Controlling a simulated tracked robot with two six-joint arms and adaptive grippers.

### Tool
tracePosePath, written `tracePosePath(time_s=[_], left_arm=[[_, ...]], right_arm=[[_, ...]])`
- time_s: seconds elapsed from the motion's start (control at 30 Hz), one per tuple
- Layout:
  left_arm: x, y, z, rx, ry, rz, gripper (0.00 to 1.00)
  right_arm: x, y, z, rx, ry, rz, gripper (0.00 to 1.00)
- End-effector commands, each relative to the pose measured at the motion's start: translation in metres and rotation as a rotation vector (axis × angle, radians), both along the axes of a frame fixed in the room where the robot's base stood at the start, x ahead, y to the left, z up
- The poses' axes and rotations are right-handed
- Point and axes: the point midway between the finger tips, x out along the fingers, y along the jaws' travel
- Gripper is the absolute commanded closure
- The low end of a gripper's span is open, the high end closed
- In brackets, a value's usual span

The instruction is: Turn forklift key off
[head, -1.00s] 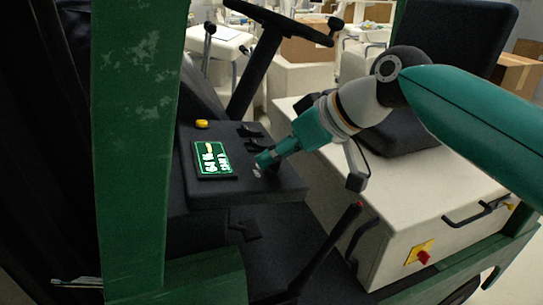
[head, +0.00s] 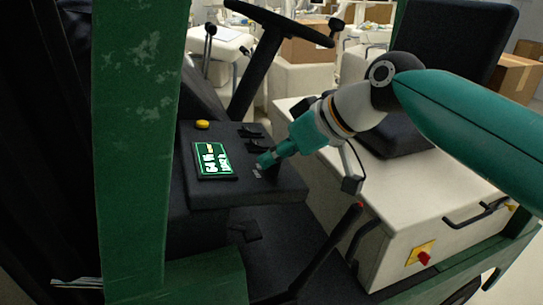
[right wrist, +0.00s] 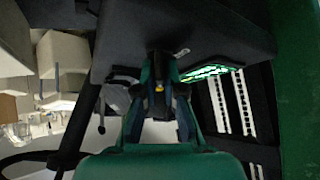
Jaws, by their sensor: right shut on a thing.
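The dark forklift dashboard (head: 213,187) has a lit green and white display (head: 214,159). My right gripper (head: 263,162) reaches down from the right onto the panel, just right of the display. Its fingers are closed at the key spot and cover the key in the head view. In the right wrist view the gripper (right wrist: 158,88) is closed around a small dark piece with an orange spot, which seems to be the key. A small light marking (head: 257,173) lies on the panel below the fingertips. My left gripper is not in view.
A yellow button (head: 202,124) and dark switches (head: 250,131) sit on the panel near the gripper. The steering wheel (head: 278,22) stands behind. A green post (head: 135,140) rises at left. The seat (head: 455,45) and pale seat base (head: 400,215) are at right.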

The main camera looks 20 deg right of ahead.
Motion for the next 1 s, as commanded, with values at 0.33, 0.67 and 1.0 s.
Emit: tracePosePath(time_s=[0.33, 0.67, 1.0], left_arm=[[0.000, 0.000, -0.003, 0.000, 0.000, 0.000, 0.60], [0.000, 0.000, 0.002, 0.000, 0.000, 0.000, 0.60], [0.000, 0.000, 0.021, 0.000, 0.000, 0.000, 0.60]], right_arm=[[0.001, -0.002, -0.001, 0.002, -0.029, 0.139, 1.00], [0.001, -0.002, 0.001, 0.004, -0.087, 0.420, 1.00], [0.001, -0.001, 0.003, 0.006, -0.153, 0.728, 1.00]])
